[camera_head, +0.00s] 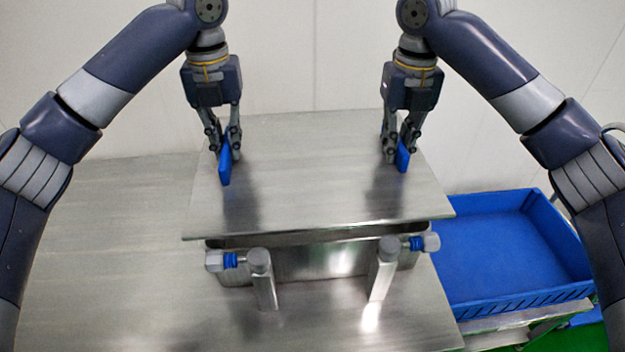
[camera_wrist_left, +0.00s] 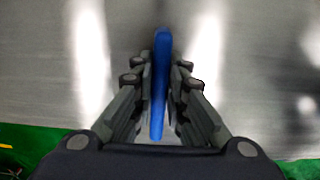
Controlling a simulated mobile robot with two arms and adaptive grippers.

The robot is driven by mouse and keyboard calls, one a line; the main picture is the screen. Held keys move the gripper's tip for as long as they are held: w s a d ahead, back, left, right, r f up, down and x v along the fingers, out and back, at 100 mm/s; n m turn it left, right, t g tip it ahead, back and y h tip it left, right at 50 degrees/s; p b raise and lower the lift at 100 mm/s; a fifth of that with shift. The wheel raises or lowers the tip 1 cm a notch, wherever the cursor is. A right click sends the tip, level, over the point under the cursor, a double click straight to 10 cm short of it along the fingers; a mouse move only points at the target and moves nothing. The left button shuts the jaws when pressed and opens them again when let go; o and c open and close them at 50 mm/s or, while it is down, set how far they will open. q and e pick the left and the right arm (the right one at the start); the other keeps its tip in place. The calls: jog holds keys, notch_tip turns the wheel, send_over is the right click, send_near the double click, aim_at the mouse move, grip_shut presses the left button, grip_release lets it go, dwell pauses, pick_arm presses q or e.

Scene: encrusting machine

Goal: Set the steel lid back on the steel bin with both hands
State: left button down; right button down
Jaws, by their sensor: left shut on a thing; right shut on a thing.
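The steel lid (camera_head: 315,190) is a flat rectangular plate with two blue handles. It lies over the steel bin (camera_head: 315,264), whose front wall shows below the lid's front edge; a dark gap shows between them. My left gripper (camera_head: 227,150) is shut on the lid's left blue handle (camera_head: 224,168); the handle also shows between the fingers in the left wrist view (camera_wrist_left: 160,85). My right gripper (camera_head: 399,150) is shut on the right blue handle (camera_head: 403,160). The lid hides the bin's opening, so I cannot tell whether it rests on the rim.
Two metal posts with blue-collared knobs (camera_head: 232,260) (camera_head: 416,243) stand in front of the bin. A blue crate (camera_head: 470,295) stands at the right. The steel table (camera_head: 110,260) is clear at the left. A pale wall is behind.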

pick_arm(q)
jog(key=shift+a+f, duration=0.15)
jog(key=shift+a, duration=0.05)
pick_arm(e)
jog(key=shift+d+f, duration=0.1)
jog(key=shift+d, duration=0.1)
